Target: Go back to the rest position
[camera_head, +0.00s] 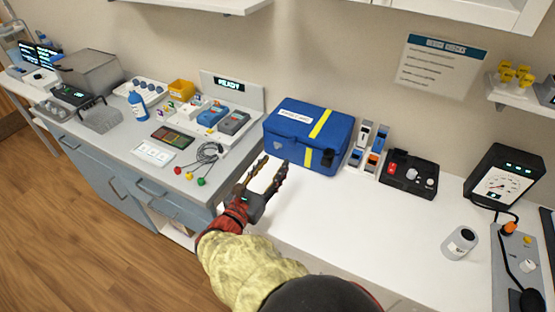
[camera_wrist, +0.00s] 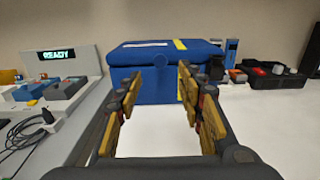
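My gripper (camera_head: 262,180) is open and empty above the front edge of the white counter (camera_head: 330,220). In the wrist view its two fingers (camera_wrist: 160,100) stand wide apart, with bare counter between and below them. A closed blue case (camera_head: 300,138) with yellow stripes stands on the counter ahead of the fingers, apart from them. The case also shows in the wrist view (camera_wrist: 152,80), partly hidden behind the fingers. My arm enters from the bottom of the head view.
Left of the case are a READY display stand (camera_head: 232,92), a coiled cable with coloured ends (camera_head: 206,158) and a blue bottle (camera_head: 138,106). To the right are a black tray (camera_head: 408,174), a white jar (camera_head: 459,243) and a gauge (camera_head: 503,182). The counter's middle is clear.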

